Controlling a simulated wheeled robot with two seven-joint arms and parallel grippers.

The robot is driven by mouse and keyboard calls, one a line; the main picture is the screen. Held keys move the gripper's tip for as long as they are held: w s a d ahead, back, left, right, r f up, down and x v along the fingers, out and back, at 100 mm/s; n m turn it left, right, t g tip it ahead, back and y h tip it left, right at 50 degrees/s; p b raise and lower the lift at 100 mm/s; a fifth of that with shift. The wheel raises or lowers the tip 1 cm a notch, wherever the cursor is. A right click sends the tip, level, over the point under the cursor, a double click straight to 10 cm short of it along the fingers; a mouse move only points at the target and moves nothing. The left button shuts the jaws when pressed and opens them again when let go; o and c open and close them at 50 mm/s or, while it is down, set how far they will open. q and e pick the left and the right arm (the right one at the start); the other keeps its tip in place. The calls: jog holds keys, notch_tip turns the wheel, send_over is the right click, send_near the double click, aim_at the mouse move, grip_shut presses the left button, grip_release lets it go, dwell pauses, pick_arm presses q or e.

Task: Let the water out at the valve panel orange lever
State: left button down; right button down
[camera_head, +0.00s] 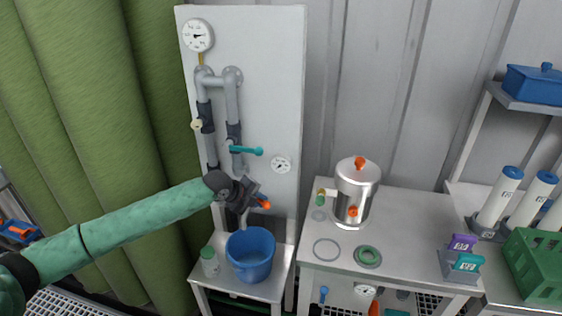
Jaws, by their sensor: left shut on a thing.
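The white valve panel (275,110) stands upright left of centre with grey pipes on it. My left gripper (248,192) is at the lower part of the panel, shut on the orange lever (264,204). Only the lever's orange end shows past the jaws; its pivot is hidden by the gripper. A teal lever (246,151) sits higher on the same pipework and points right. A blue bucket (251,254) stands below the gripper on a small white table. I cannot tell whether water flows. My right gripper is not in view.
A green-capped bottle (209,262) stands beside the bucket. To the right, a bench (410,225) holds a steel vessel (354,195) with orange knobs and a green ring (368,257). A green crate (535,265) is at far right. A green curtain (90,120) hangs at left.

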pick_arm(q)
jog(key=shift+d+n+t+y+p, duration=0.3)
jog(key=shift+d+n+t+p, duration=0.1)
jog(key=shift+d+n+p, duration=0.15)
jog(key=n+y+p, duration=0.1)
jog(key=w+n+t+y+p, duration=0.1)
jog(key=n, duration=0.1)
jog(key=w+d+n+t+y, duration=0.1)
jog(key=n, duration=0.1)
jog(key=shift+f+n+y+p, duration=0.15)
jog(key=shift+n+y+p, duration=0.15)
jog(key=shift+p, duration=0.1)
jog(key=c, duration=1.4)
grip_release()
jog(key=shift+w, duration=0.1)
